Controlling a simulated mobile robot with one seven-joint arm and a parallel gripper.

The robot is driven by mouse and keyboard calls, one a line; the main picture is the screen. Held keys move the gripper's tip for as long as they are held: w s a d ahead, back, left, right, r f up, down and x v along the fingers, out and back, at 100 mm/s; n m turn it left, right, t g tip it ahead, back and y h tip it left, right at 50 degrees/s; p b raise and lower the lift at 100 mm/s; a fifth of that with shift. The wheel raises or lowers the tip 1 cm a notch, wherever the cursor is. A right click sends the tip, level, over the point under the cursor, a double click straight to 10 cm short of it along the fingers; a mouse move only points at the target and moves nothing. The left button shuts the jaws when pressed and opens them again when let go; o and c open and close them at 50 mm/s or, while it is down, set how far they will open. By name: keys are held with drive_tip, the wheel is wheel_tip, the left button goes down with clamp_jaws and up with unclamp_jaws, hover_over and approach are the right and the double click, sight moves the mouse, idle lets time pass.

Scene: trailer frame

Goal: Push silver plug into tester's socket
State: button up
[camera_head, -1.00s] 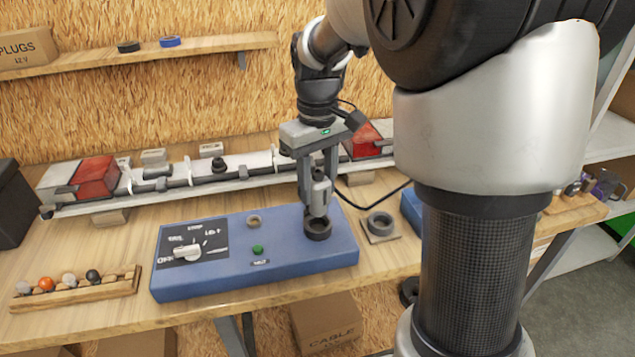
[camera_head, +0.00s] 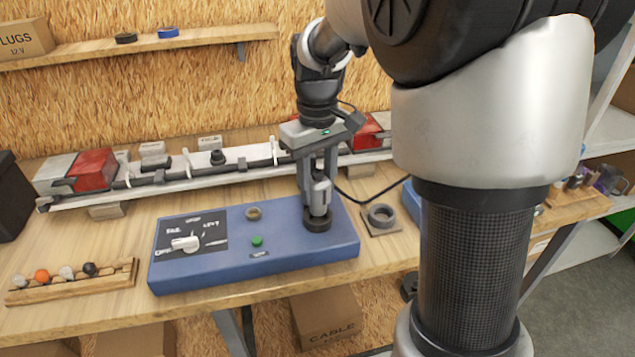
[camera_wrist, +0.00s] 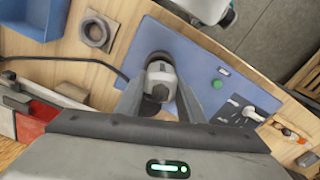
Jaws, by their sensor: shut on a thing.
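The blue tester box (camera_head: 290,272) lies on the wooden bench, with a white knob, a green button and a black round socket (camera_head: 317,223) at its right end. My gripper (camera_head: 317,185) points straight down over that socket and is shut on the silver plug (camera_head: 320,197). The plug is upright, and its lower end is at the socket's mouth; how deep it sits is hidden. In the wrist view the plug (camera_wrist: 160,75) shows between the fingers, with the dark socket ring (camera_wrist: 152,58) around or just beyond it.
A grey square holder with a round ring (camera_head: 381,217) lies right of the tester, and a black cable passes near it. A light bar with red lamps (camera_head: 96,169) runs behind. A wooden rack of small plugs (camera_head: 72,281) is at left. A blue bin (camera_wrist: 35,15) shows in the wrist view.

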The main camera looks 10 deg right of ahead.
sight(317, 197)
drive_tip(key=shift+f+b, duration=0.3)
drive_tip(key=shift+f, duration=0.2)
idle(0.4)
drive_tip(key=shift+f+b, duration=0.3)
drive_tip(key=shift+f, duration=0.3)
drive_tip(key=shift+f+b, duration=0.35)
drive_tip(key=shift+f, duration=0.35)
idle(0.4)
drive_tip(key=o, duration=1.2)
drive_tip(key=shift+r, duration=0.15)
